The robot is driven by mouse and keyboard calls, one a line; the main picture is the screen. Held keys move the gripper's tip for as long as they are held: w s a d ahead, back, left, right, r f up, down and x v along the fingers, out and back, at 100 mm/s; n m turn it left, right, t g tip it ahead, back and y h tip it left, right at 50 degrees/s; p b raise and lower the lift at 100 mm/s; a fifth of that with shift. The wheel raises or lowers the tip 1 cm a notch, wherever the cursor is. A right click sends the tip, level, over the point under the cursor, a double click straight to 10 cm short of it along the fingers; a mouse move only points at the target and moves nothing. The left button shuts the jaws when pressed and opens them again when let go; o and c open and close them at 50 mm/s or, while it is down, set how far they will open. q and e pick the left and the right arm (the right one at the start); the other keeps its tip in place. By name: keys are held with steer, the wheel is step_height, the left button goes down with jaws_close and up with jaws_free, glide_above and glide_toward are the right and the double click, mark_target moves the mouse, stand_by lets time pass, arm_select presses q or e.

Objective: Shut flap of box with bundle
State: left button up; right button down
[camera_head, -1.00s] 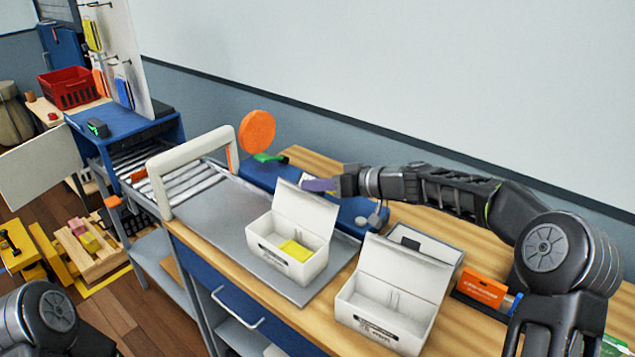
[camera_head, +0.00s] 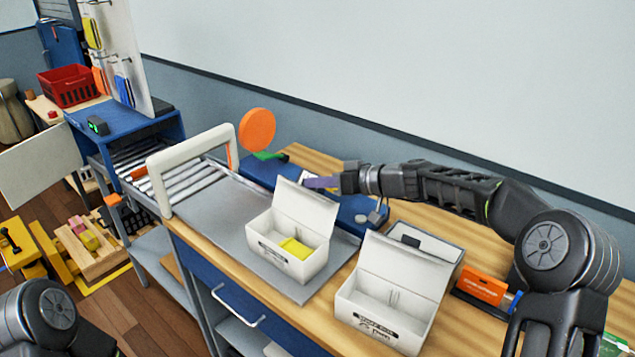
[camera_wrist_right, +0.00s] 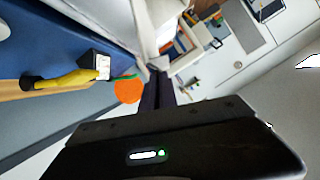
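The white box with the yellow bundle (camera_head: 296,248) inside stands on a grey plate on the bench; its front wall (camera_head: 278,262) shows dark print. Its flap (camera_head: 305,212) stands up, leaning back, so the box is open. My right gripper (camera_head: 320,183) is just behind and to the right of the flap's top edge, and I cannot tell whether it touches. Its purple fingers look shut together, with nothing between them, in the right wrist view (camera_wrist_right: 158,92). My left gripper is out of view; only part of my left arm shows at the lower left.
A second white box (camera_head: 385,305), open and with no bundle visible, stands to the right. A grey-white arch (camera_head: 190,150) spans the rollers at left. An orange disc (camera_head: 257,130) stands behind the box. An orange item (camera_head: 482,287) lies at the right.

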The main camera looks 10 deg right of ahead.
mark_target(300, 193)
stand_by(0.8)
steer(key=s+a+n+t+h+b, duration=0.2)
steer(key=s+a+n+b, duration=0.2)
steer(key=b, duration=1.3)
steer(key=shift+s+a+r+n+h+b, duration=0.2)
steer(key=shift+a+r+n+h+b, duration=0.15)
steer(key=shift+a, duration=0.4)
steer(key=c, duration=1.6)
jaws_free()
steer(key=shift+c, duration=0.2)
steer(key=b+v, duration=0.2)
steer(key=v, duration=0.6)
